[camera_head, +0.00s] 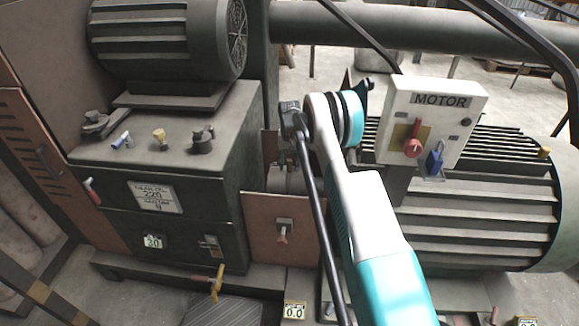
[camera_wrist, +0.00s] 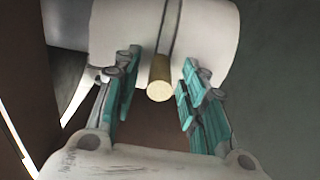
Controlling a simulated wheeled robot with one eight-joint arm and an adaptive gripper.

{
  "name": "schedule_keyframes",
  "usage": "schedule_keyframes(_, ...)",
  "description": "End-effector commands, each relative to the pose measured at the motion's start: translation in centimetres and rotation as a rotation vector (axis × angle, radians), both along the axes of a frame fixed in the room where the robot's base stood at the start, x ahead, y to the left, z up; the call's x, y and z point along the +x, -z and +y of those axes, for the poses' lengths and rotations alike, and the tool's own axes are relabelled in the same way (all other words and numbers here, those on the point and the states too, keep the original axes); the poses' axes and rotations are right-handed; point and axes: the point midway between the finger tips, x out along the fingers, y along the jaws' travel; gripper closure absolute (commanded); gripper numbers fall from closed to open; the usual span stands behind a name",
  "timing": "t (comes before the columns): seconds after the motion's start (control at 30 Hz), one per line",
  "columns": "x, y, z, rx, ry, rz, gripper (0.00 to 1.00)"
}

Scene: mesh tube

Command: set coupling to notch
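In the wrist view my gripper (camera_wrist: 161,66) is open, with its teal-padded fingers apart on either side of a lever. The lever's round, brass-coloured knob (camera_wrist: 160,91) lies between the fingers, with visible gaps on both sides. Behind it is a pale rounded body (camera_wrist: 205,30) with a dark slot or rod running up from the knob. I cannot tell for certain whether this is the coupling. In the head view my white and teal arm reaches toward the gap between the two machines and hides much of that area; my fingers do not show clearly there.
A dark gearbox cabinet (camera_head: 160,215) with small levers on top stands at left, under a ribbed motor (camera_head: 165,38). At right a MOTOR control box (camera_head: 460,125) with a red knob sits by a large finned motor (camera_head: 485,215). A brown panel (camera_head: 262,222) stands between them.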

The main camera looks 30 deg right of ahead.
Motion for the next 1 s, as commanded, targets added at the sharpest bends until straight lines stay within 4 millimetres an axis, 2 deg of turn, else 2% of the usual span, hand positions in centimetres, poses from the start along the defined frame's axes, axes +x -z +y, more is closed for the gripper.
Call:
schedule_keyframes(0.33, 0.0, 0.36, 0.0, 0.0, 0.0, 0.0, 0.61)
schedule_keyframes(0.37, -0.01, 0.36, 0.01, 0.0, 0.0, 0.0, 0.66)
schedule_keyframes(0.5, -0.01, 0.36, 0.01, 0.0, 0.0, 0.0, 0.97)
schedule_keyframes(0.53, 0.0, 0.36, 0.0, 0.0, 0.0, 0.0, 1.0)
schedule_keyframes(1.0, -0.88, 0.26, 0.65, -0.041, -0.001, -0.063, 1.0)
